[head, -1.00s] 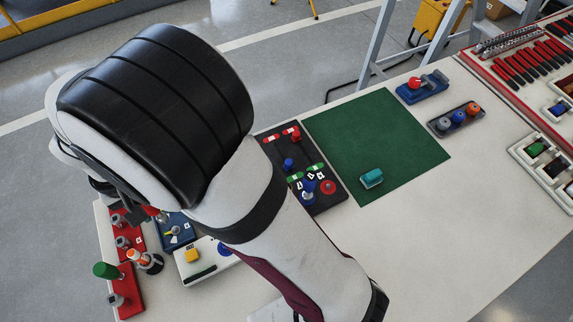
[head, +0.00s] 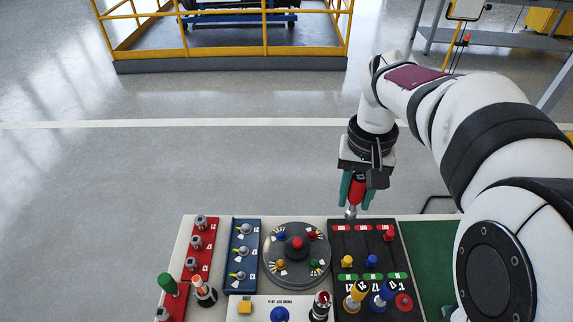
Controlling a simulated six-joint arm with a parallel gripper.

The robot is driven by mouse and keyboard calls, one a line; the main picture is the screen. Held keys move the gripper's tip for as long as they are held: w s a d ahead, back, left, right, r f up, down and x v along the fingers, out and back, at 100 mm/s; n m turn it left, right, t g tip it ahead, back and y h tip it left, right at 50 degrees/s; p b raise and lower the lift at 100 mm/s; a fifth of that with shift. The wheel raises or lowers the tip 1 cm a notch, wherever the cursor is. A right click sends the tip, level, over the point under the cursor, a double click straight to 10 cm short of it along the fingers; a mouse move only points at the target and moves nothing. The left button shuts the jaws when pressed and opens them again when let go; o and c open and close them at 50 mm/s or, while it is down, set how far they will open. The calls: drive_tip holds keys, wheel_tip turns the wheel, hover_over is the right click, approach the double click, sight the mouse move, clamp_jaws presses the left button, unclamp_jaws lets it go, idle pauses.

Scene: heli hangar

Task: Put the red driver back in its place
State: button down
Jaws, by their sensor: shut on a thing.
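My gripper (head: 356,192) has teal fingers and is shut on the red driver (head: 357,188). The driver hangs roughly upright, its metal shaft pointing down, in the air by the far edge of the black panel (head: 334,242). The height of the tip over the panel is hard to tell. On the panel's near part, a yellow driver (head: 357,292) and a blue driver (head: 383,294) stand side by side. A red round spot with a dark centre (head: 404,302) lies to their right, with no driver in it.
Small red (head: 389,235), yellow (head: 347,261) and blue (head: 371,260) knobs stick up from the panel. Left of it are a round grey dial plate (head: 297,254), a blue switch panel (head: 243,256) and red panels (head: 198,240). A green mat (head: 430,240) lies right.

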drive_tip(key=s+d+f+m, duration=0.4)
drive_tip(key=d+f+m, duration=0.3)
drive_tip(key=d+m, duration=0.15)
drive_tip(key=m, duration=0.7)
hover_over(406, 300)
drive_tip(key=shift+f, duration=5.55)
drive_tip(key=shift+f, duration=1)
drive_tip(key=shift+c, duration=2.3)
unclamp_jaws()
drive_tip(key=shift+r, duration=0.1)
